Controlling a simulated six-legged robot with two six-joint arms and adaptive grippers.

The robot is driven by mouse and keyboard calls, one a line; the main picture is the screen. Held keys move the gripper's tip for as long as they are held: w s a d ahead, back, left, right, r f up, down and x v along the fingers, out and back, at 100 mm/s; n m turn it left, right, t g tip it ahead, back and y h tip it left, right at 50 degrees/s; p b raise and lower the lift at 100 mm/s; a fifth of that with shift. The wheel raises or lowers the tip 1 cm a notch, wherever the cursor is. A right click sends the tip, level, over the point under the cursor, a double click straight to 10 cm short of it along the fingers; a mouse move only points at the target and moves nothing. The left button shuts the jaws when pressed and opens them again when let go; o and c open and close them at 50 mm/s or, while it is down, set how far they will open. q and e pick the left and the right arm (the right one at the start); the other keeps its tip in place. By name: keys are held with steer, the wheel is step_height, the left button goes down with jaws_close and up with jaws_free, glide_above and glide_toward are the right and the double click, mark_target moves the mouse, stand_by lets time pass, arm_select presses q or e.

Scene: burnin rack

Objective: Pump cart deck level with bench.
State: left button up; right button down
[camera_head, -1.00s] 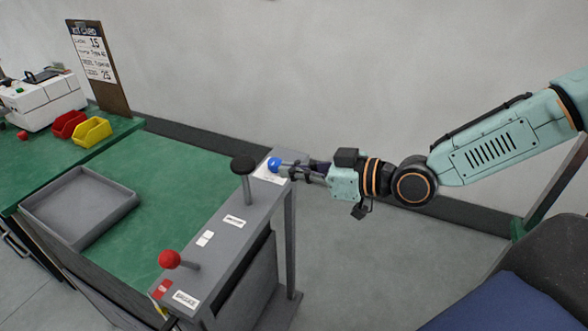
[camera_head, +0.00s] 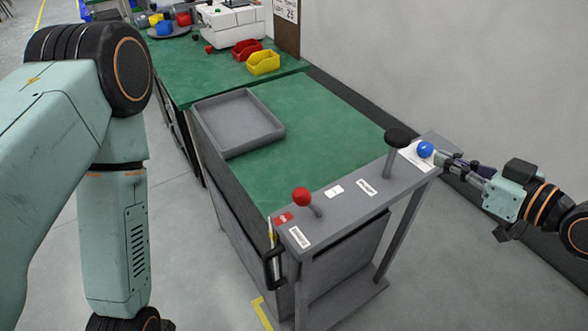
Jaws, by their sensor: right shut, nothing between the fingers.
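The cart has a green deck (camera_head: 325,130) and a grey handle panel (camera_head: 340,205) at its near end. The deck lies beside the green bench (camera_head: 190,75), close to its height; I cannot tell if they are exactly level. The panel carries a red-ball lever (camera_head: 301,197), a black-knobbed lever (camera_head: 397,138) and a blue ball knob (camera_head: 425,149). My right gripper (camera_head: 447,160) is shut with nothing in it, its fingertips right by the blue knob; I cannot tell if they touch. My left arm shows at the left, but its gripper is out of view.
A grey tray (camera_head: 237,122) lies on the deck's far left part. Red (camera_head: 246,50) and yellow (camera_head: 263,62) bins and a white machine (camera_head: 230,25) stand on the bench. A pale wall (camera_head: 440,60) runs behind the cart. Floor (camera_head: 430,270) is clear at front right.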

step_height(320, 180, up, 12)
steer(key=w+a+g+h+p, duration=0.1)
steer(key=w+g+h+p, duration=0.1)
steer(key=g+p, duration=0.3)
steer(key=h+p, duration=0.1)
steer(key=p, duration=0.2)
steer(key=shift+a+h, duration=0.3)
steer(key=shift+h, duration=0.1)
steer(key=shift+a+f, duration=0.1)
steer(key=shift+a, duration=0.05)
